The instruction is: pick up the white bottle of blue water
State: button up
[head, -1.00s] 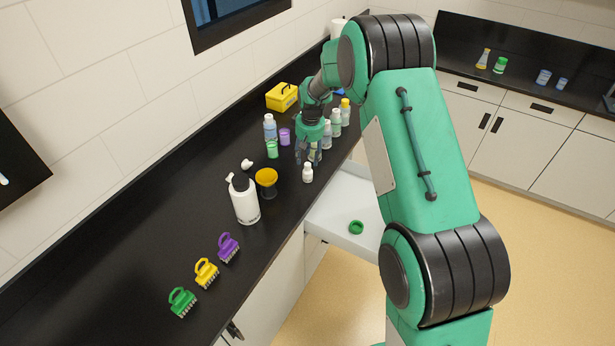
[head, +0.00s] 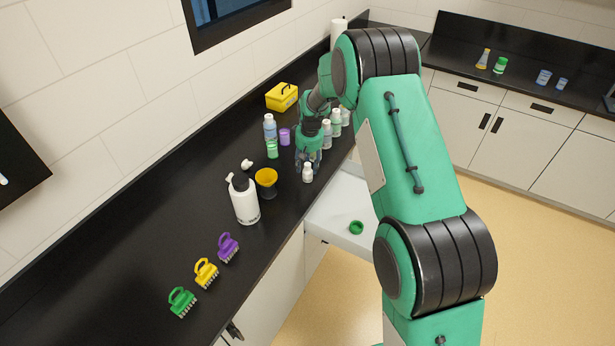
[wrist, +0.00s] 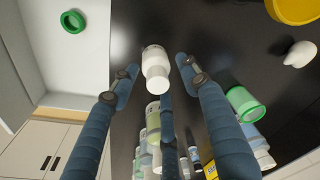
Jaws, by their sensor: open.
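A small white bottle (head: 307,173) stands upright near the counter's front edge. In the wrist view the bottle (wrist: 155,68) lies between the spread fingers, with visible gaps on both sides. I cannot see any blue water in it. My gripper (head: 308,163) is open, pointing down just behind and around the bottle in the head view. In the wrist view my gripper (wrist: 156,76) shows dark blue fingers on both sides and one below. A clear bottle with bluish contents (head: 270,129) stands farther left and back.
Several bottles stand behind my gripper, including one nearby (head: 327,134). A yellow funnel (head: 266,177) and a big white bottle (head: 245,202) stand to the left. A green cup (head: 272,149) is behind. An open drawer (head: 330,213) holds a green ring (head: 356,227).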

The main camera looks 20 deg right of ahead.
dwell(0.3)
grip_shut()
dwell(0.3)
jog(key=shift+r, duration=0.15)
jog(key=shift+r, duration=0.65)
notch_tip(320, 180, up, 2)
jog(key=shift+r, duration=0.15)
jog(key=s+r, duration=0.1)
jog(key=s, duration=1.5)
jog(key=shift+a, duration=0.3)
jog(key=shift+r, duration=0.1)
